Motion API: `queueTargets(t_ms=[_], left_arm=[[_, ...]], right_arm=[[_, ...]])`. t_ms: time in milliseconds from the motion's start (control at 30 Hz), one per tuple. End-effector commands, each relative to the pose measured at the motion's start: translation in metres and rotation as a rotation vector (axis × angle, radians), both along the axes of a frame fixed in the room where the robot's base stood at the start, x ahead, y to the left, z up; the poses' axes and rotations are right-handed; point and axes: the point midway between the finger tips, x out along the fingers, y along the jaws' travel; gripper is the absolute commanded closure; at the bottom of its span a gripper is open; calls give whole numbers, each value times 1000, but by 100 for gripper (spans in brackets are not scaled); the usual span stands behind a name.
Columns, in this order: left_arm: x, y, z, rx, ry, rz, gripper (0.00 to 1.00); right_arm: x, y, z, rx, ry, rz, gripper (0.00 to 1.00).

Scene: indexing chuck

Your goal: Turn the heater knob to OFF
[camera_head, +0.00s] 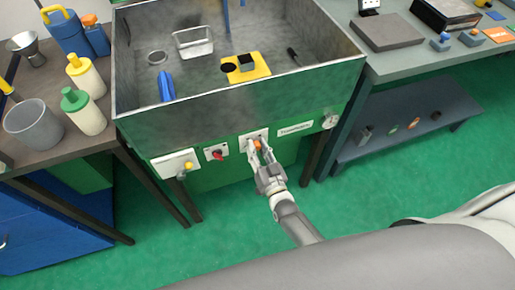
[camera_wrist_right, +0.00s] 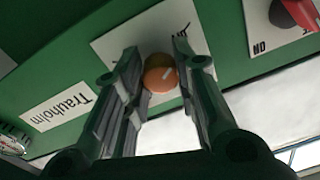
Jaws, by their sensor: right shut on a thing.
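An orange round knob (camera_head: 257,144) sits on a white plate on the front of the green sink-like tank. My left gripper is not in view.
A yellow-tipped lever (camera_head: 187,166) is further left. A "Trauholm" label (camera_head: 295,129) and round dial (camera_head: 330,121) are right. Green floor (camera_head: 225,215) is clear.

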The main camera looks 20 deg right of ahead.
Motion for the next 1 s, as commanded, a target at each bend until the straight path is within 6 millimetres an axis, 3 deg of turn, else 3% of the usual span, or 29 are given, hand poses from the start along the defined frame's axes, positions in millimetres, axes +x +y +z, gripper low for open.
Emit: queueTargets(t_ms=[333,367,533,833,1000], left_arm=[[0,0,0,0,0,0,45],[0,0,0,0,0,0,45],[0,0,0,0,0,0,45],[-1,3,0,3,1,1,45],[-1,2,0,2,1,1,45]], right_arm=[[-2,1,-3,-6,7,2,97],[-2,1,-3,-6,7,2,71],[-1,1,-2,-4,6,1,51],[-1,0,-1,-3,3,1,51],[-15,-1,-2,-3,4,1,51]])
